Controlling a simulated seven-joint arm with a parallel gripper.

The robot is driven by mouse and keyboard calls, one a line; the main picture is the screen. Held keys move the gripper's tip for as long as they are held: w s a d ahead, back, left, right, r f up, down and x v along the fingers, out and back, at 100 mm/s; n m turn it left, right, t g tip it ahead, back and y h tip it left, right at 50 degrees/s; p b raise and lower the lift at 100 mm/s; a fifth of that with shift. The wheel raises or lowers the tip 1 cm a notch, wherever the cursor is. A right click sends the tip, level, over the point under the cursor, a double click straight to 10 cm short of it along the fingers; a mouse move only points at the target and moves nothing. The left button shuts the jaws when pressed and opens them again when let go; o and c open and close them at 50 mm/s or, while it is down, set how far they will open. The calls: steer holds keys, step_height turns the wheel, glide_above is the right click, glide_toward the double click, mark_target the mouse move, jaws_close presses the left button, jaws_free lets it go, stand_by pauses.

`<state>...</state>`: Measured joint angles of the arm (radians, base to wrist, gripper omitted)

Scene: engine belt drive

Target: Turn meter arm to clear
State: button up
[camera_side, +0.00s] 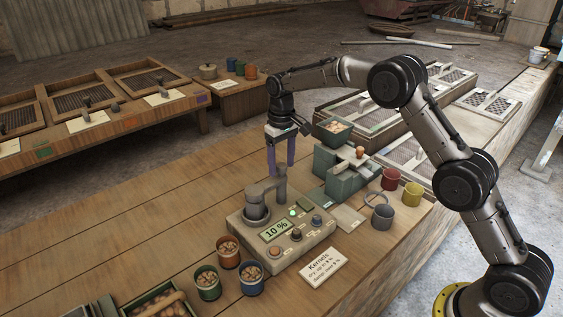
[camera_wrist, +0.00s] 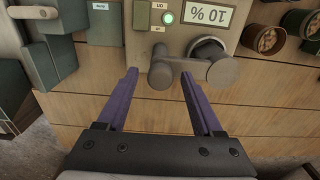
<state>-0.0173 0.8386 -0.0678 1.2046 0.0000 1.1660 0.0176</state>
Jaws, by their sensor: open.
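The grey meter (camera_side: 291,240) stands on the bench; its green display (camera_side: 276,231) reads 10 % and a green lamp glows beside it. The meter arm (camera_side: 266,188) runs from its upright post to above the round cup (camera_side: 257,213). In the wrist view the meter arm (camera_wrist: 180,64) also lies across toward the cup (camera_wrist: 210,62). My gripper (camera_side: 281,170) is open and points down, with purple fingers just above the post end. In the wrist view my gripper (camera_wrist: 160,76) has its fingertips either side of that end, and I cannot tell if they touch it.
Red, green and blue cups of kernels (camera_side: 228,251) stand at the meter's front left. A card (camera_side: 323,267) headed Kernels lies in front. A green machine with a hopper (camera_side: 333,132) stands close behind right. Red, yellow and grey cups (camera_side: 391,179) are at right.

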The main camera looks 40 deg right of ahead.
jaws_close()
steer(key=shift+r, duration=0.1)
stand_by(1.2)
